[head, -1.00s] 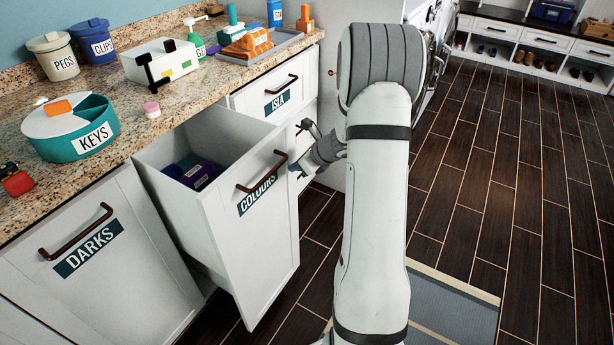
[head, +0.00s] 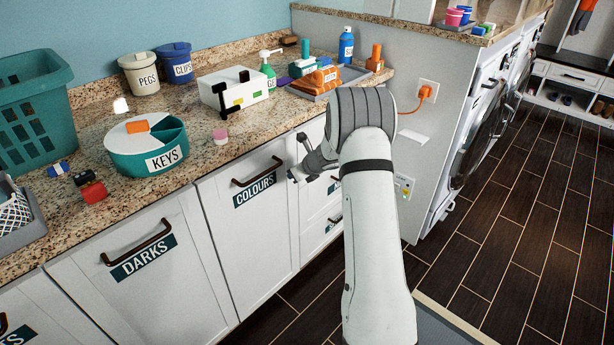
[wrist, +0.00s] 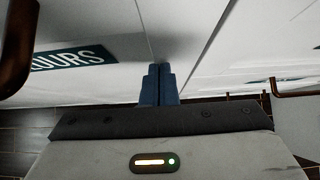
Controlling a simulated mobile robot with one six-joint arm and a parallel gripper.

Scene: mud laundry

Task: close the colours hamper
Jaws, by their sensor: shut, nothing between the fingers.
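The colours hamper (head: 248,231) is a white pull-out front with a dark bar handle (head: 257,171) and a COLOURS label. In the head view it stands flush with the cabinet fronts beside it, and its inside is hidden. In the wrist view its front (wrist: 95,22) fills the upper left, with part of the label showing. My gripper (head: 302,157) is at the right edge of this front, near its top. In the wrist view the blue fingers (wrist: 158,85) are together and empty, close to the front; I cannot tell whether they touch it.
The DARKS front (head: 150,285) is shut on the left. Drawers with a handle (head: 334,219) are on the right. The granite counter above holds a KEYS tin (head: 130,155), a white box (head: 232,88) and a teal basket (head: 30,120). The dark floor on the right is clear.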

